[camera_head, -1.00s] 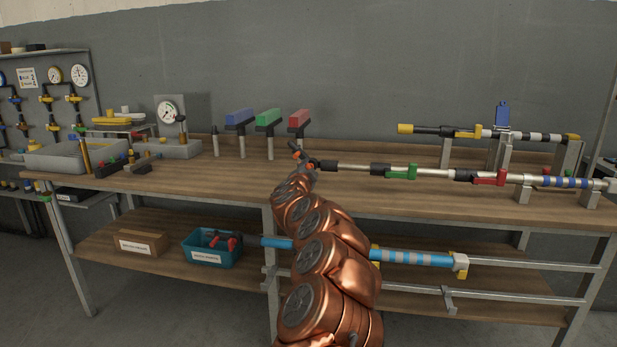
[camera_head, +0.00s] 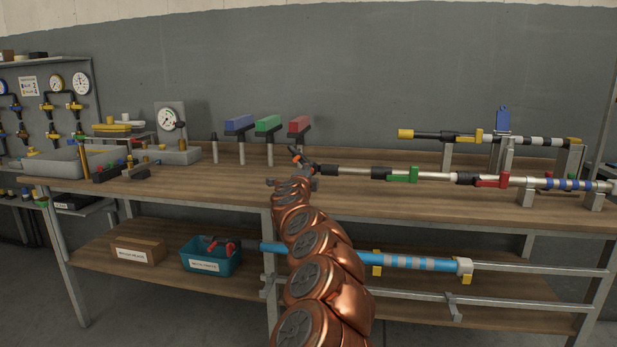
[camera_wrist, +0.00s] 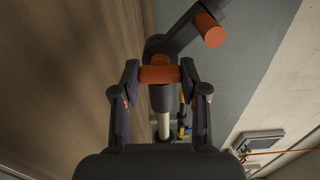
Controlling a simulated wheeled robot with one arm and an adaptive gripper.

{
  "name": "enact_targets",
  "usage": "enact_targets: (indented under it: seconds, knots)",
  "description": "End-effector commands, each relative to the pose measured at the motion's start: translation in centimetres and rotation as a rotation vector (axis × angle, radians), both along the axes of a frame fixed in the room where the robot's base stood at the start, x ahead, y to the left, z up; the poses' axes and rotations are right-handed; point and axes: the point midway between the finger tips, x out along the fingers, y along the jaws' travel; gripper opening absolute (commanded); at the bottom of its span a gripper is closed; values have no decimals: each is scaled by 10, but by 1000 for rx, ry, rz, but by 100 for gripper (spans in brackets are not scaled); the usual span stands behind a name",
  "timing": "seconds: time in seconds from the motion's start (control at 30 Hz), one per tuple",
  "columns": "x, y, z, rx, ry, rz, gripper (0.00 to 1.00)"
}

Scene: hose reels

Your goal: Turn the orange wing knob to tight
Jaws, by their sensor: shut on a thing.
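In the wrist view, the orange wing knob (camera_wrist: 160,75) lies crosswise between the fingertips of my gripper (camera_wrist: 159,70), at the end of a dark collar on a pale pole (camera_wrist: 164,125). My gripper is shut on it, one finger at each end. A dark arm with an orange end (camera_wrist: 209,30) reaches up and right beyond the knob. In the head view, a small orange part (camera_head: 297,158) shows at the pole's left end. My gripper there is mostly hidden behind my copper arm. I cannot read a tight mark.
The pole carries a green clamp (camera_head: 403,175) and a red clamp (camera_head: 492,181) to the right. Blue, green and red T-shaped stands (camera_head: 268,124) stand behind on the bench (camera_head: 220,186). A teal bin (camera_head: 211,261) and a blue pole (camera_head: 415,262) are below.

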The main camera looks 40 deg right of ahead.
Motion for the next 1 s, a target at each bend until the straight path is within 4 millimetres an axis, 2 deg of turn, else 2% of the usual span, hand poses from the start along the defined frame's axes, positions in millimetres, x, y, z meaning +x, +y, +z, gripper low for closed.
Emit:
enact_targets:
  seconds: [0.43,0.47,0.5,0.7,1.0]
  knots:
    - [0,0,0,7,-8,0,9]
    - [0,0,0,7,-8,1,46]
    - [0,0,0,6,-7,1,51]
    - [0,0,0,5,-6,1,69]
    - [0,1,0,5,-6,1,69]
